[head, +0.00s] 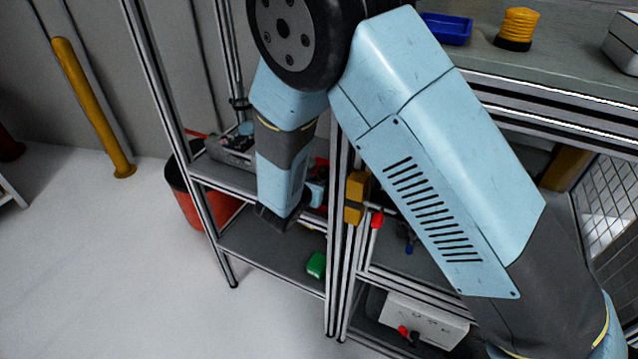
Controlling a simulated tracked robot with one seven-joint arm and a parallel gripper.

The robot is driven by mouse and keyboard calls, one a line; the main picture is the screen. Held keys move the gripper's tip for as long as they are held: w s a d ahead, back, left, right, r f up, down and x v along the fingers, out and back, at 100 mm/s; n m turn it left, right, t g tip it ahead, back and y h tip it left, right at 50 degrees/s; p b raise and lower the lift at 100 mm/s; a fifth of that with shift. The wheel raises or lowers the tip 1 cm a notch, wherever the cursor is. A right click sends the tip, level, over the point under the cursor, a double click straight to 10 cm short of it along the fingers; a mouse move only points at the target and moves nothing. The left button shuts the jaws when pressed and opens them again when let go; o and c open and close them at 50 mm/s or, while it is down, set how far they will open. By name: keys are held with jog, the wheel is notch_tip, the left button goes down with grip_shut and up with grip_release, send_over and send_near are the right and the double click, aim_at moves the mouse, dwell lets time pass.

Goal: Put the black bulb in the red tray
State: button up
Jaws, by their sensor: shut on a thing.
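My arm comes in from the lower right, bends at a dark joint at the top and reaches down to the shelving. Its dark wrist part is in front of the shelves, and a light-blue piece continues toward the upright post. My gripper's fingers are not visible, so what they hold cannot be seen. A red thing (319,168) shows partly between the arm and the post on the middle shelf. It may be the red tray, but too little shows to tell. I cannot make out the black bulb.
A green box (316,264) sits on the lower shelf (265,255). A red bin (199,208) stands behind the rack. Yellow blocks (356,186) are at the post. A blue tray (447,28) and a yellow beacon (518,28) stand on the worktop. The left floor is clear.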

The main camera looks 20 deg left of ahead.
jog(key=shift+f, duration=0.1)
jog(key=o, duration=1)
jog(key=shift+o, duration=0.2)
jog(key=shift+s+r, duration=0.2)
jog(key=v, duration=1.1)
jog(key=shift+s, duration=0.3)
